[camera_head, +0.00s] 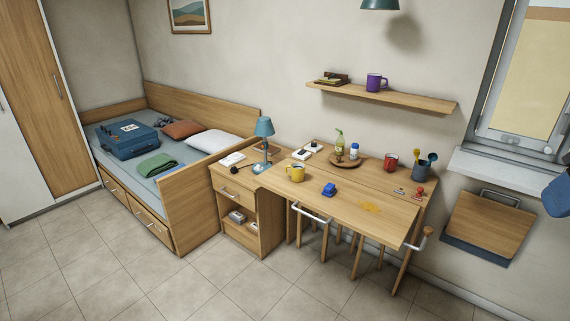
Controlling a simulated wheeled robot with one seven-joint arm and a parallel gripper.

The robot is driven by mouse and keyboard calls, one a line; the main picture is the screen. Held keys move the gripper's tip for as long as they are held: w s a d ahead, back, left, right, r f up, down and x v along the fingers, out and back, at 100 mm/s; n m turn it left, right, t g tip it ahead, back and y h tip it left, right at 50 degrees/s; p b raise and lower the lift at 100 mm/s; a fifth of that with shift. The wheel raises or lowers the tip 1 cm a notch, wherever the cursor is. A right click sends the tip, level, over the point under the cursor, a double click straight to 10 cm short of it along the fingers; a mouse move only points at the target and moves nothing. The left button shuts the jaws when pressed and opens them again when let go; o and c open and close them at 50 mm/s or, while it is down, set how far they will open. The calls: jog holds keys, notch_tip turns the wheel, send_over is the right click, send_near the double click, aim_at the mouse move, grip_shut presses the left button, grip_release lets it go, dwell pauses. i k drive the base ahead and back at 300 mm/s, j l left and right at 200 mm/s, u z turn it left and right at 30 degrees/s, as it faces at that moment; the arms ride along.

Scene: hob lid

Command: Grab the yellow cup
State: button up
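The yellow cup (297,173) stands upright on the left part of the wooden table (340,203), close to the table's front left edge. Its handle appears to point left. Nothing covers it in the head view. My gripper does not show in this view.
A blue object (329,190) lies right of the cup. A tray with bottles (345,160), a red mug (391,162) and a blue utensil cup (421,168) stand farther back. A blue lamp (265,132) is on the nightstand (233,186). Tiled floor (220,285) in front is clear.

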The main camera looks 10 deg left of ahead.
aim_at(294, 172)
jog(key=i+j+z, duration=0.35)
jog(key=i, duration=0.3)
jog(key=i+j+z, duration=0.3)
jog(key=i+j, duration=0.3)
jog(key=j, duration=0.15)
jog(key=i+j+z, duration=0.1)
jog(key=j, duration=0.6)
jog(key=i+j+z, duration=0.15)
jog(key=j, duration=0.55)
jog(key=i+j+z, duration=0.1)
jog(key=j, duration=0.65)
